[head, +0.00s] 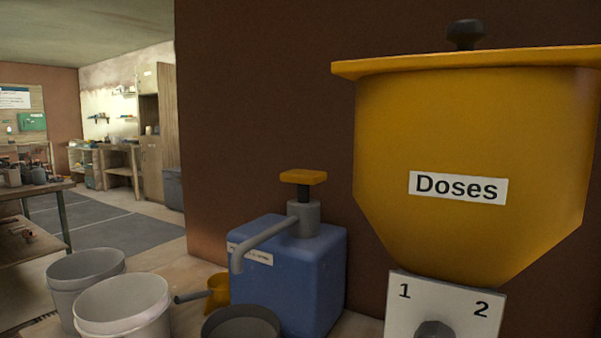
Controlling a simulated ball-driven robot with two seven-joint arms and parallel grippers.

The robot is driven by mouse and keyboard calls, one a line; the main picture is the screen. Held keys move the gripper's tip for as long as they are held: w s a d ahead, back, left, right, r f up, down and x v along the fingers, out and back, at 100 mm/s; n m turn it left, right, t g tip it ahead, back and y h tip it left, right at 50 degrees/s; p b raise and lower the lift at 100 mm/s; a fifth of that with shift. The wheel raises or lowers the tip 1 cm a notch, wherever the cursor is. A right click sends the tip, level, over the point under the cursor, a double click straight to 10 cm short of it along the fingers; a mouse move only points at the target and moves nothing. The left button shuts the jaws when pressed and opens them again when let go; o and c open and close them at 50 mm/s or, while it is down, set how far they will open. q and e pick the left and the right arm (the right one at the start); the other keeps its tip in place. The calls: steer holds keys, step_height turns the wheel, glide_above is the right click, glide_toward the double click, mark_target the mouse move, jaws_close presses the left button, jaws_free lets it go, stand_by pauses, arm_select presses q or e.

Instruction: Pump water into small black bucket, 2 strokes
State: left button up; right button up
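A blue water container (310,270) stands in the middle against the brown wall. On its top sits a grey pump (304,217) with a yellow push head (303,177), which is up. The grey spout (262,241) bends down at the left, above and behind a dark bucket (242,324). That bucket is cut off by the bottom edge and looks dark grey to black; I cannot tell what is in it. Neither of my grippers is in view.
A large yellow hopper (470,130) labelled "Doses" fills the right, above a white dial plate (402,315) marked 1 and 2. Two light grey buckets (122,312) (85,268) stand at the left. A yellow scoop (217,290) lies beside the blue container.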

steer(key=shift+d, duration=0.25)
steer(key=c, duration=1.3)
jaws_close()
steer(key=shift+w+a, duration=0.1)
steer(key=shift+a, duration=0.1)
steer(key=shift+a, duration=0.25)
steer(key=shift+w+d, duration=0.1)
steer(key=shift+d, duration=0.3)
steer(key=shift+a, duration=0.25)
